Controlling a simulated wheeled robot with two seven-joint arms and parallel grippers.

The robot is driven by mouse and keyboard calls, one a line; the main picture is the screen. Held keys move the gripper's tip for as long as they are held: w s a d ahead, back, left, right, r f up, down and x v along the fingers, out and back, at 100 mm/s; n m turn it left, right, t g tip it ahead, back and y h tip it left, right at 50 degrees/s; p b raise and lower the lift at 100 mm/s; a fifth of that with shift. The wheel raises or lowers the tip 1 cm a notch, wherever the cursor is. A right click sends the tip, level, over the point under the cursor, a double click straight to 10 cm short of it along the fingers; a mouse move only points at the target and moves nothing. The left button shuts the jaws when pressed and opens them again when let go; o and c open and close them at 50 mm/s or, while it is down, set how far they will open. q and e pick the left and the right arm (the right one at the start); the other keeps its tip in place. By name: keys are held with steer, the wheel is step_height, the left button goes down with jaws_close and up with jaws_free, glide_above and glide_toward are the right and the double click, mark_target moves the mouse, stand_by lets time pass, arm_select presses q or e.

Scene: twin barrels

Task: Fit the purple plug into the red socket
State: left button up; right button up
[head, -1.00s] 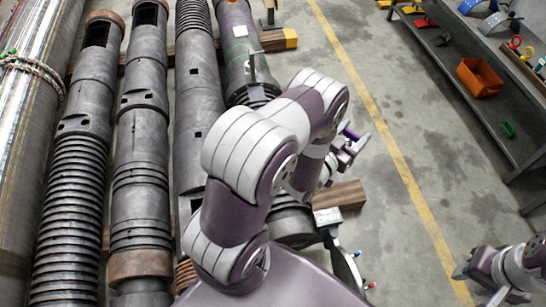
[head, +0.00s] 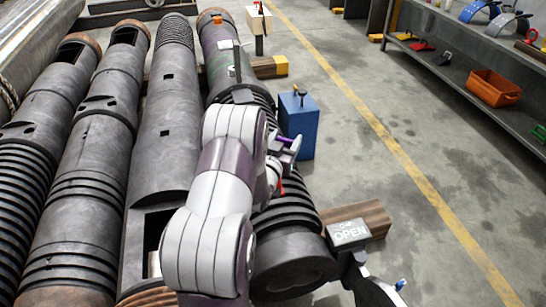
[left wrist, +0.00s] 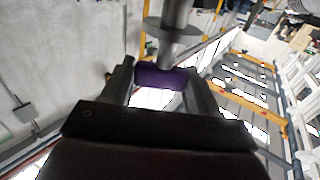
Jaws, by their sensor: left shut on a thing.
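My left gripper (head: 287,146) is beyond my bent left arm, above the ribbed part of the rightmost barrel. The purple plug (head: 285,139) shows as a small purple patch at its fingers. In the left wrist view the purple plug (left wrist: 160,75) sits between the two fingers of the left gripper (left wrist: 158,88), which is shut on it. A grey metal shaft with a round flange (left wrist: 172,28) shows directly above the plug there. A small red part (head: 281,187) shows just below the gripper; I cannot tell whether it is the red socket. My right gripper is out of view.
A blue box (head: 298,128) stands right of the gripper. An "OPEN" sign (head: 349,232) is by a wooden block (head: 365,217). Long dark barrels (head: 105,150) fill the left. A shelf (head: 450,80) with an orange bin (head: 494,88) stands right. Floor between is clear.

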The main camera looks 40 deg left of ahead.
arm_select(q)
steer(key=a, duration=0.1)
steer(key=a+y, duration=0.1)
steer(key=a+n, duration=0.1)
steer(key=shift+s+a+g, duration=0.3)
steer(key=shift+s+a, duration=0.05)
steer(key=shift+s, duration=0.05)
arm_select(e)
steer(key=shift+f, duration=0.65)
arm_select(q)
steer(key=shift+f+b, duration=2.35)
steer(key=shift+f, duration=0.6)
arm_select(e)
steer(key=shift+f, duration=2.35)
arm_select(q)
steer(key=shift+f, duration=0.2)
steer(key=shift+f+b, duration=0.3)
steer(key=shift+b, duration=0.05)
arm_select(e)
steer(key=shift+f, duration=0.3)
arm_select(q)
steer(key=shift+f+b, duration=1.1)
steer(key=shift+f, duration=0.35)
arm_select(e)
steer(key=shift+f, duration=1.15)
